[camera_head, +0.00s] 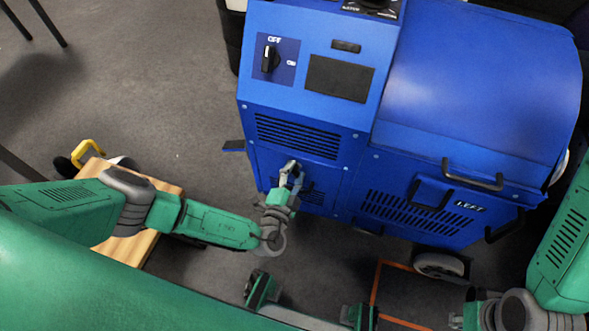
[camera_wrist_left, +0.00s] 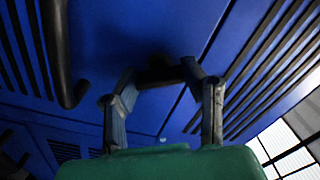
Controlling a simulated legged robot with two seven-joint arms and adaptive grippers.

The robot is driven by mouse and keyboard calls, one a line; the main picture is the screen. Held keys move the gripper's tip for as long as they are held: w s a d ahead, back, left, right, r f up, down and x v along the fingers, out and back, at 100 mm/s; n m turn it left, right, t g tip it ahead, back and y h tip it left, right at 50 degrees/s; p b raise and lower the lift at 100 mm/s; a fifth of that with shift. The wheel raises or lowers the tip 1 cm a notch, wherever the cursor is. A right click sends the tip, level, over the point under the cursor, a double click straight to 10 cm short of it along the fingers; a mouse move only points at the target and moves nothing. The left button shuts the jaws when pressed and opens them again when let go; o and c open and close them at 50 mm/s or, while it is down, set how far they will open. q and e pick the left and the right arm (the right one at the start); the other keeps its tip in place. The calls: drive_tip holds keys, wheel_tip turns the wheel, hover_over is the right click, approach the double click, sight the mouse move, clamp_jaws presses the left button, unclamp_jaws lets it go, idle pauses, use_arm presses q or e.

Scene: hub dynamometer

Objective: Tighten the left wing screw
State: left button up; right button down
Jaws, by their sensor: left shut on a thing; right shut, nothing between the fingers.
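The blue machine (camera_head: 310,120) stands ahead of me, with a lower front panel that has a vent. My left gripper (camera_head: 291,168) is at this panel, its fingers pointing at the blue face. In the left wrist view, the left gripper (camera_wrist_left: 160,77) has its two grey fingers bent inward around a small dark piece, the wing screw (camera_wrist_left: 159,66), and is shut on it. The screw is in deep shadow, so its wings and angle cannot be made out. In the head view the fingers hide it.
A black handle (camera_wrist_left: 58,50) is close on the left in the wrist view. More black handles (camera_head: 472,175) are on the machine's right part. A rotary switch (camera_head: 269,58) sits above. A wooden board (camera_head: 125,248) lies at left. Grey floor (camera_head: 150,90) is free at upper left.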

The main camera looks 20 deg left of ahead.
use_arm(q)
drive_tip(key=m+p, duration=0.1)
drive_tip(key=m, duration=0.2)
drive_tip(key=m+p, duration=0.1)
drive_tip(key=m, duration=0.3)
drive_tip(key=shift+s+d+f, duration=0.15)
drive_tip(key=shift+d, duration=0.05)
drive_tip(key=m+p, duration=0.1)
drive_tip(key=m, duration=0.3)
drive_tip(key=shift+f+p, duration=0.1)
drive_tip(key=shift+p, duration=0.3)
drive_tip(key=m+p, duration=0.1)
drive_tip(key=m, duration=0.2)
drive_tip(key=shift+s+f+m, duration=0.1)
drive_tip(key=shift+m, duration=0.3)
drive_tip(key=m+p, duration=0.1)
drive_tip(key=m, duration=0.4)
drive_tip(key=shift+a+f+p, duration=0.1)
drive_tip(key=shift+p, duration=0.25)
drive_tip(key=shift+a+m+p, duration=0.1)
drive_tip(key=shift+m+p, duration=0.35)
drive_tip(key=shift+m, duration=1.65)
drive_tip(key=o, duration=1.2)
drive_tip(key=shift+f, duration=0.1)
drive_tip(key=shift+c, duration=0.2)
drive_tip(key=shift+a, duration=0.1)
